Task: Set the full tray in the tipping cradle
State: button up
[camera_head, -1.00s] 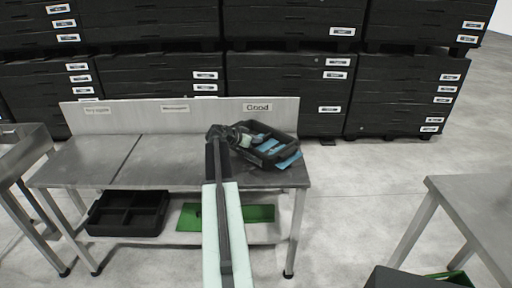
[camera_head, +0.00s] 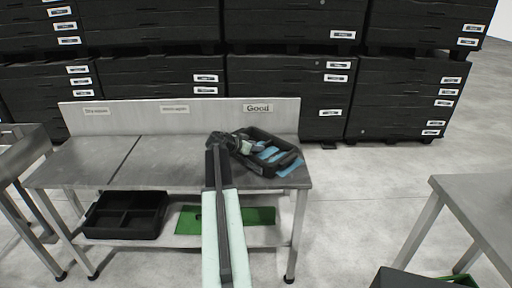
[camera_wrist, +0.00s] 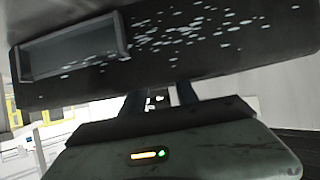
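A black tray (camera_head: 297,158) with blue and pale pieces in it is at the right end of the steel bench, in front of the "Good" sign. A blue piece shows at its front right edge; I cannot tell if it lies inside. My gripper (camera_head: 237,143) is at the tray's left side, touching or nearly so. In the wrist view, a dark speckled panel (camera_wrist: 210,45), likely the tray's wall, fills the space ahead and covers the fingertips of my gripper (camera_wrist: 160,97). I cannot tell whether the fingers are closed on it. No tipping cradle is recognisable.
The steel bench (camera_head: 85,160) is bare on its left and middle. Its lower shelf holds an empty divided black tray (camera_head: 125,214) and a green board (camera_head: 255,215). Stacked black crates (camera_head: 400,95) stand behind. Another steel table (camera_head: 485,205) is at the right, with open floor between.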

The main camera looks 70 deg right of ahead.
jog(key=p+v, duration=0.5)
jog(key=v, duration=0.7)
